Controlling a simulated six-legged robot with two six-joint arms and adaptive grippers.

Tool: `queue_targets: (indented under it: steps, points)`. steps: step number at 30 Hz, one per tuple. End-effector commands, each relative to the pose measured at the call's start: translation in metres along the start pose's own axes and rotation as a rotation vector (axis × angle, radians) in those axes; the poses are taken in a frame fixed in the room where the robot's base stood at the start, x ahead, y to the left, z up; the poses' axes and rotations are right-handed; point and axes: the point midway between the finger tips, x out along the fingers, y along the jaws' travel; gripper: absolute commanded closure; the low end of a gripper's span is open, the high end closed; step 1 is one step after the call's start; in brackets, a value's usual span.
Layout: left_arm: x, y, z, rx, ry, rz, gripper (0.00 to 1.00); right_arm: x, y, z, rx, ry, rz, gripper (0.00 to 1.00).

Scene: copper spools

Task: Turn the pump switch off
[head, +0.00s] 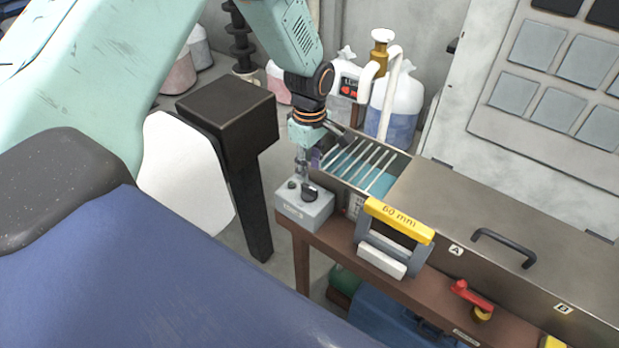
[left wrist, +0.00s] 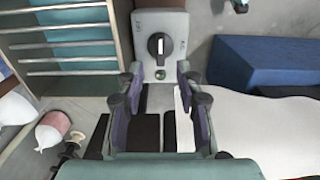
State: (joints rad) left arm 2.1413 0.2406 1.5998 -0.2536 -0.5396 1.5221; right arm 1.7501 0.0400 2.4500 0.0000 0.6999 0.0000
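The pump switch is a small grey box (head: 304,207) on the left end of the brown bench, with a dark knob (head: 310,192) on top. In the left wrist view the box (left wrist: 173,28) carries a round black knob (left wrist: 158,47) with a pale bar lying along the view's vertical. A small dark green spot, perhaps a lamp, sits beside the knob. My left gripper (head: 306,166) is just above the box; its fingers (left wrist: 159,85) are apart with nothing between them, and the knob lies beyond their tips. Contact cannot be told. My right gripper is out of view.
An open slatted tank (head: 398,160) with blue liquid stands right behind the box. A yellow-topped "60 mm" block (head: 398,220) and a red-handled valve (head: 472,295) are along the bench front. Bottles (head: 395,105) stand behind. A dark post (head: 245,165) stands at left.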

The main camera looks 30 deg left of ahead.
Motion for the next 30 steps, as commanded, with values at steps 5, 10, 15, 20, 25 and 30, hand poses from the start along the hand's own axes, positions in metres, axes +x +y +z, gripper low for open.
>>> queue_targets:
  steps: [5, 10, 15, 20, 25, 30]
  points:
    - [-0.034, 0.001, 0.0, -0.001, -0.001, 0.004, 0.64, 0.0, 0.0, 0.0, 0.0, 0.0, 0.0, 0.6]
    - [-0.051, 0.001, 0.0, -0.001, 0.0, 0.002, 0.64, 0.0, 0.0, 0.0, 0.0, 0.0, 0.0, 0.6]
    - [-0.056, 0.0, 0.0, -0.001, 0.0, 0.0, 0.64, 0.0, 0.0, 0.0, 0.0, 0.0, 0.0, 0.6]
    - [-0.056, 0.0, 0.0, -0.001, 0.0, 0.0, 0.64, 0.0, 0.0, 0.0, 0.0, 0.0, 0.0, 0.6]
    - [-0.056, 0.0, 0.0, -0.001, 0.0, 0.001, 0.64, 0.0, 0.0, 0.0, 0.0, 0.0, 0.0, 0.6]
    - [-0.053, -0.002, 0.001, 0.009, -0.001, -0.001, 0.64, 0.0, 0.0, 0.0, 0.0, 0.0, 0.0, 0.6]
